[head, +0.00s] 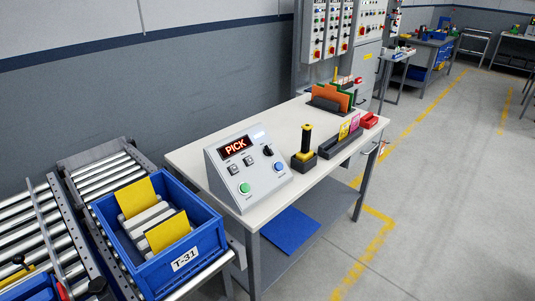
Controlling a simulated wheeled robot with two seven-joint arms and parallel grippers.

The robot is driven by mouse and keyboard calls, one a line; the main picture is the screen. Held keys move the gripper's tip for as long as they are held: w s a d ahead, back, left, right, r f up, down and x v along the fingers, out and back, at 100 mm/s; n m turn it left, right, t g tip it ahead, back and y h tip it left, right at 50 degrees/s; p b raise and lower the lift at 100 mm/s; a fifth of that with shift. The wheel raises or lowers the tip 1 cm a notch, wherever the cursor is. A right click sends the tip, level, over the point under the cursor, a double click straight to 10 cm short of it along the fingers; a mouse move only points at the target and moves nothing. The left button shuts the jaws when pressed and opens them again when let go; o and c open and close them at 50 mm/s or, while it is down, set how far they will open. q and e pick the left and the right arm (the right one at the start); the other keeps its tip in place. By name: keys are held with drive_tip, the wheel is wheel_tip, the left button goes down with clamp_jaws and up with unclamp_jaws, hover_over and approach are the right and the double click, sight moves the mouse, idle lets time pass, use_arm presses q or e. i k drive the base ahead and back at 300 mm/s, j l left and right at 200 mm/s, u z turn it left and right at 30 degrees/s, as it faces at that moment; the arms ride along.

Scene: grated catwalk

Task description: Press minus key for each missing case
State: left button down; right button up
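A grey sloped console (250,185) stands on the white-topped table. Its display (235,147) reads PICK in red. Below the display are two small square keys, a left one (233,169) and a right one (249,160); their markings are too small to read. The console also has a black knob (267,151), a green button (244,188) and a blue button (278,167). A blue crate (183,264) labelled T-31 stands on the roller conveyor at left. It holds pale grey cases (148,217) and two yellow sheets; the sheets partly hide the cases. Neither gripper is in view.
The table (200,153) also bears a black-and-yellow upright handle (305,145), a dark holder with coloured cards (340,145), a red item (369,121) and a rack of orange and green boards (332,98). Roller conveyors (100,170) fill the left. Floor at right is clear.

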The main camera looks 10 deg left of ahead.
sight(234, 168)
drive_tip(key=i+l, duration=0.15)
drive_tip(key=l, duration=0.15)
drive_tip(key=i+l+u, duration=0.1)
drive_tip(key=l, duration=0.25)
drive_tip(key=i+l, duration=0.4)
drive_tip(key=l, duration=0.25)
drive_tip(key=u, duration=0.05)
